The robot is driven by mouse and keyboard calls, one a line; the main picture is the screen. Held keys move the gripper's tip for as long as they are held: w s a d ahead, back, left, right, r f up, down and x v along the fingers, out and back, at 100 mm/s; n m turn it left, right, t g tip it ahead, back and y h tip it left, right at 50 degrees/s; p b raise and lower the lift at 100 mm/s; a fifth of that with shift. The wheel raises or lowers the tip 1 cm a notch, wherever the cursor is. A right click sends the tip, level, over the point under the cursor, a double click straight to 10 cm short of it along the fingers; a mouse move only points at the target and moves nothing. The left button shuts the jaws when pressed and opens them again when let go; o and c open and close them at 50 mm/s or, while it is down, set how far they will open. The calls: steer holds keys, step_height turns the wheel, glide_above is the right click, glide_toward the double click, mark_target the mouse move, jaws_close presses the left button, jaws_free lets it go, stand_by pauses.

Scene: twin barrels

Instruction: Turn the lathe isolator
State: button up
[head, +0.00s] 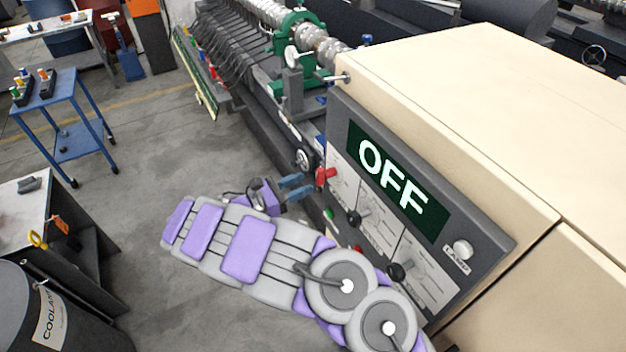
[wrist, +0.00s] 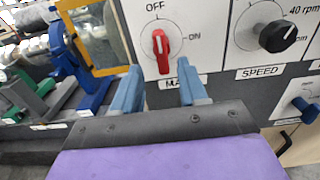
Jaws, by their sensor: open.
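The lathe isolator is a red rotary knob (wrist: 161,43) on a white plate marked OFF and ON, with a partly hidden label below that begins "MA". Its pointer is upright, near the OFF mark. In the head view the red knob (head: 325,176) sits at the left edge of the control panel. My gripper (head: 297,188) is open and empty, its blue fingers pointing at the knob. In the wrist view my gripper (wrist: 159,88) has one finger on each side, below the knob; the knob lies beyond the fingertips and appears apart from them.
The panel display (head: 396,180) reads OFF. A black SPEED knob (wrist: 278,36) is right of the isolator, and another black knob (head: 398,271) is lower on the panel. A blue cart (head: 75,140) and a coolant barrel (head: 45,310) stand left. The floor between is clear.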

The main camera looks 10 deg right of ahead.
steer(key=b+v, duration=0.1)
steer(key=v, duration=1)
steer(key=shift+w, duration=0.1)
